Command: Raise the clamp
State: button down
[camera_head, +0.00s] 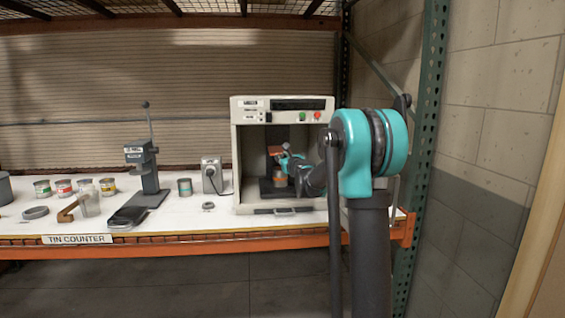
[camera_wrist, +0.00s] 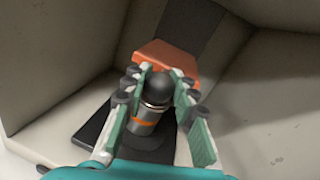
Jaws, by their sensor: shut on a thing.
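The clamp is inside the open white machine (camera_head: 240,160), with an orange plate (camera_wrist: 168,58) on a dark upright column (camera_wrist: 188,25); the orange plate also shows in the head view (camera_head: 275,150). A black rounded knob (camera_wrist: 157,84) is at the clamp, in front of the orange plate. A grey tin with an orange band (camera_wrist: 146,119) is below the knob, on a dark base. My gripper (camera_wrist: 158,88) is inside the machine, its fingers shut on the knob from both sides. The exact contact points are partly hidden by the fingers.
The machine's side walls and floor are close around my gripper. A green rack post (camera_head: 420,130) is at the right.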

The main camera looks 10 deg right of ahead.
jog(key=shift+r, duration=0.1)
jog(key=c, duration=1.2)
grip_release()
jog(key=shift+s, duration=0.1)
jog(key=s+d, duration=0.2)
jog(key=s, duration=0.9)
jog(key=shift+s+d, duration=0.2)
jog(key=shift+s, duration=0.15)
